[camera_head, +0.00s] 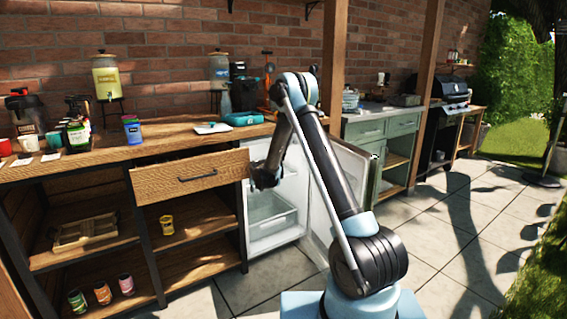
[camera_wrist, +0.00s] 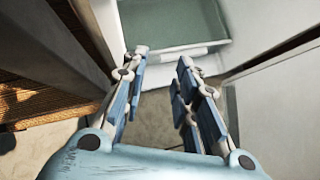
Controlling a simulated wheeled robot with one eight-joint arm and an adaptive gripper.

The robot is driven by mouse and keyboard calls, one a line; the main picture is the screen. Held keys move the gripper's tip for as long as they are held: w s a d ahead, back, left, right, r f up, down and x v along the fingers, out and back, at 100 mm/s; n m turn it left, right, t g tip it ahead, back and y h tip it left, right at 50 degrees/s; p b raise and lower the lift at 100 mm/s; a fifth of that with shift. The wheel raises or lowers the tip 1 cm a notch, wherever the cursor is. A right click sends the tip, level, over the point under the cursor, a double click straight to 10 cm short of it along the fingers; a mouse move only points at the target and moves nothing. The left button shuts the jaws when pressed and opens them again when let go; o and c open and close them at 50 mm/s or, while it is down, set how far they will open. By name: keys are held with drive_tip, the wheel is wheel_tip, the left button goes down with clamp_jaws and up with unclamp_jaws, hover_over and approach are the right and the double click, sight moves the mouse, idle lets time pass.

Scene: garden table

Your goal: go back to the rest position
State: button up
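My gripper (camera_head: 264,178) hangs at the end of my bent arm, in front of an open fridge (camera_head: 285,192) under the counter. In the wrist view my gripper (camera_wrist: 163,58) points down with its two fingers apart and nothing between them. A clear fridge drawer (camera_wrist: 178,22) lies beyond the fingertips, and the floor shows below. No held object shows in either view.
The open fridge door (camera_head: 345,190) stands close to the right of my gripper. A wooden drawer front (camera_head: 190,178) is at the left. Jars, cups and a teal case (camera_head: 243,118) stand on the counter (camera_head: 165,148). Paved floor (camera_head: 450,235) is free at the right.

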drive_tip(key=s+d+r+m+g+h, duration=0.1)
drive_tip(key=s+d+r+m, duration=0.8)
drive_tip(key=d+r, duration=0.55)
drive_tip(key=s+d+r+m+g, duration=0.1)
drive_tip(key=s+d+r+m, duration=0.35)
drive_tip(key=s, duration=0.35)
drive_tip(key=s+d+r+m+g, duration=0.1)
drive_tip(key=s+d+r+m, duration=0.35)
drive_tip(key=s, duration=0.45)
drive_tip(key=s+d+m+g+h, duration=0.1)
drive_tip(key=s+d+m, duration=0.35)
drive_tip(key=s, duration=0.45)
drive_tip(key=s+d+m+g, duration=0.1)
drive_tip(key=s+d+m, duration=0.3)
drive_tip(key=s, duration=0.5)
drive_tip(key=s+d+f+m, duration=0.1)
drive_tip(key=s+f+m, duration=0.2)
drive_tip(key=s, duration=0.6)
drive_tip(key=s+d+f+m+g, duration=0.1)
drive_tip(key=s+f+m, duration=0.3)
drive_tip(key=s+m, duration=0.4)
drive_tip(key=shift+s, duration=1)
